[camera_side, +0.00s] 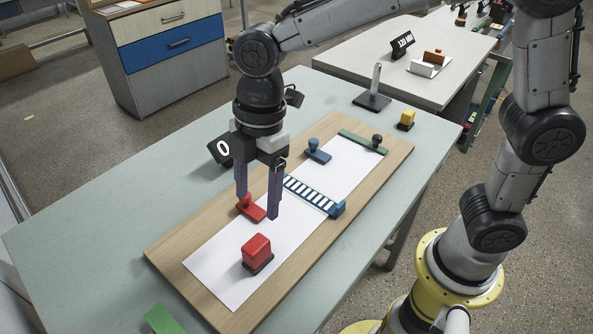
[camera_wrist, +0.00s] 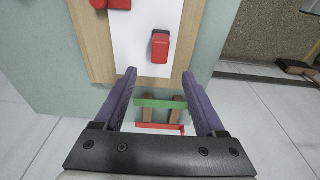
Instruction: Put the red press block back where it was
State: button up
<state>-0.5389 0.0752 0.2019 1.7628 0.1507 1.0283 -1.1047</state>
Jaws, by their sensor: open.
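The red press block (camera_side: 257,250), with a dark base, stands upright on the near part of the white paper sheet (camera_side: 215,262) on the wooden board (camera_side: 165,248). In the wrist view the block (camera_wrist: 160,47) shows beyond the fingertips, near the end of the paper. My gripper (camera_side: 258,203) is open and empty, above the board and apart from the block. In the wrist view its two purple fingers (camera_wrist: 159,78) have nothing between them. A smaller red knobbed piece (camera_side: 252,209) sits at the paper's left edge, partly behind the fingers.
A blue-and-white striped strip (camera_side: 308,193) crosses the paper. A blue knobbed piece (camera_side: 318,153) and a green bar with a dark knob (camera_side: 365,143) lie farther up. A yellow-topped block (camera_side: 406,119), an upright stand (camera_side: 373,95) and a black "0" sign (camera_side: 220,152) stand on the table (camera_side: 95,232).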

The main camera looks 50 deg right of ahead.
jog(key=s+d+r+m+t, duration=0.1)
jog(key=s+d+r+m, duration=0.25)
jog(key=d, duration=0.35)
jog(key=s+d+r+m+t, duration=0.2)
jog(key=d+m, duration=0.3)
jog(key=d, duration=0.1)
jog(key=s+d+f+m+t+h, duration=0.1)
jog(key=s+d+m+t, duration=0.1)
jog(key=s+d+m, duration=0.7)
jog(key=shift+s+f+t+h, duration=0.2)
jog(key=shift+t+h, duration=0.1)
jog(key=shift+h, duration=0.1)
jog(key=shift+m, duration=0.25)
